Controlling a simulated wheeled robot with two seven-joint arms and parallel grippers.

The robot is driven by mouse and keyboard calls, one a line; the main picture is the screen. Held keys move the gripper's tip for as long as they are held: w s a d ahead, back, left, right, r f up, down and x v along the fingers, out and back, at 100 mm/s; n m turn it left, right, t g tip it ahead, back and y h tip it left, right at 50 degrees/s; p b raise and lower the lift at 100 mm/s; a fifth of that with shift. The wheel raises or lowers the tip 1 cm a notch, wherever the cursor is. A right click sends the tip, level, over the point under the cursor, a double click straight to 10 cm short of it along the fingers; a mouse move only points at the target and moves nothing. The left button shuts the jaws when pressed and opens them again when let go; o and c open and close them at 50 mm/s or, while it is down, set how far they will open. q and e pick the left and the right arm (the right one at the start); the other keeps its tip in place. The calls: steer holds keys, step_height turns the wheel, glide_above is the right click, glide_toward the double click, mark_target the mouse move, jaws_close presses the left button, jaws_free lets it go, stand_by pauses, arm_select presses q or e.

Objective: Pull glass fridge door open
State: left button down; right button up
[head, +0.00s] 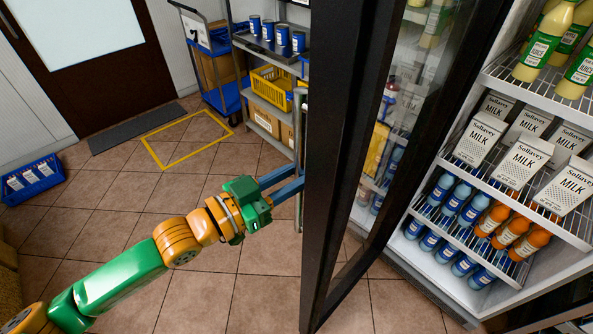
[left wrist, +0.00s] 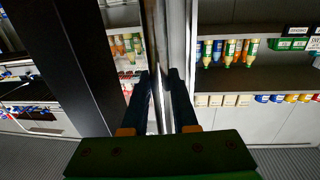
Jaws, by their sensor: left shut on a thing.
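The glass fridge door (head: 335,150) stands open, seen nearly edge-on in the head view, its dark frame swung away from the lit fridge cabinet (head: 440,278). Its pale vertical handle (head: 299,120) is on the door's left side. My left gripper (head: 300,183) reaches in from the left, its blue fingers shut on the handle. In the left wrist view my left gripper (left wrist: 164,85) has one finger on each side of the handle bar (left wrist: 153,40). My right gripper is not in view.
Fridge shelves hold milk cartons (head: 524,160), blue bottles (head: 457,198) and orange bottles (head: 492,219). Behind the door stand a shelf unit with a yellow basket (head: 270,88) and a blue cart (head: 225,98). A blue crate (head: 33,178) sits far left. The tiled floor between is clear.

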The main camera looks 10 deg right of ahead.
arm_select(q)
steer(key=c, duration=0.9)
jaws_free()
steer(key=shift+o, duration=1.1)
steer(key=shift+w+d+f, duration=0.1)
steer(key=shift+w+d, duration=0.05)
steer(key=b+v, duration=0.2)
steer(key=v, duration=0.5)
steer(key=shift+b, duration=0.35)
